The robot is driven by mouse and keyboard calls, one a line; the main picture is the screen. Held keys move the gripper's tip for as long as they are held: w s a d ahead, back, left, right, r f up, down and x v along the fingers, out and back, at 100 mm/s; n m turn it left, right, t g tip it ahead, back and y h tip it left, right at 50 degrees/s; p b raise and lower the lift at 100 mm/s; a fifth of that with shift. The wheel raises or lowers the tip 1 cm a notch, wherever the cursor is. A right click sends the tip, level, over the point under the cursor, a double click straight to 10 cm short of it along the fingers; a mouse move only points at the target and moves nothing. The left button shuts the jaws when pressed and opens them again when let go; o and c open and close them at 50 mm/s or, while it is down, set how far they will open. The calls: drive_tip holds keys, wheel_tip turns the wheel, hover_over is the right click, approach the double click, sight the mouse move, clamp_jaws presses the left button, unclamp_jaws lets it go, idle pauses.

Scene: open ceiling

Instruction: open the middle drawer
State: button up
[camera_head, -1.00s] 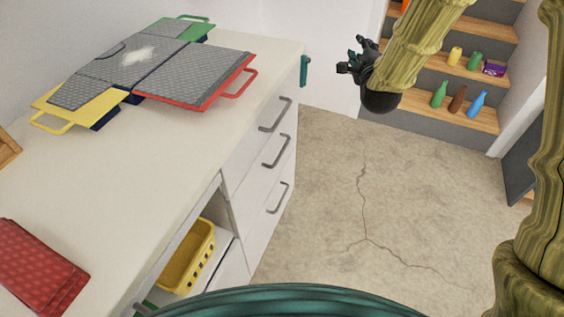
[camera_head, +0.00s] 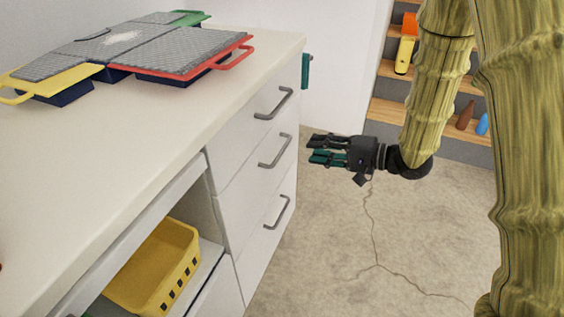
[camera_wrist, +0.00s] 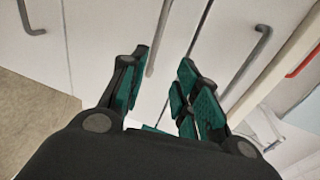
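The middle drawer (camera_head: 247,178) is a white front in the counter cabinet and is closed. Its grey bar handle (camera_head: 275,152) faces my gripper. My gripper (camera_head: 312,149) is open and empty, with black and teal fingers pointing left toward this handle. A small gap shows between the fingertips and the handle. In the wrist view, the middle handle (camera_wrist: 159,38) shows beyond and between the parted fingers (camera_wrist: 155,75). The wrist view also shows the top drawer handle (camera_wrist: 248,63) at right and the bottom drawer handle (camera_wrist: 29,18) at left.
The top drawer (camera_head: 245,127) and bottom drawer (camera_head: 262,245) are closed. The white counter (camera_head: 120,150) carries grey trays with coloured handles. A yellow basket (camera_head: 158,265) sits in the open shelf. Wooden-topped steps (camera_head: 395,112) hold bottles behind my arm. The floor (camera_head: 340,260) is clear.

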sight(282, 149)
drive_tip(key=shift+g, duration=0.4)
drive_tip(key=b+x, duration=0.1)
drive_tip(key=x, duration=0.2)
drive_tip(key=b+x, duration=0.1)
drive_tip(key=x, duration=0.3)
drive_tip(key=s+b+x, duration=0.1)
drive_tip(key=x, duration=0.2)
drive_tip(key=shift+w+a+f+b, duration=0.15)
drive_tip(key=shift+a+f+b, duration=0.2)
drive_tip(key=shift+a, duration=0.15)
clamp_jaws()
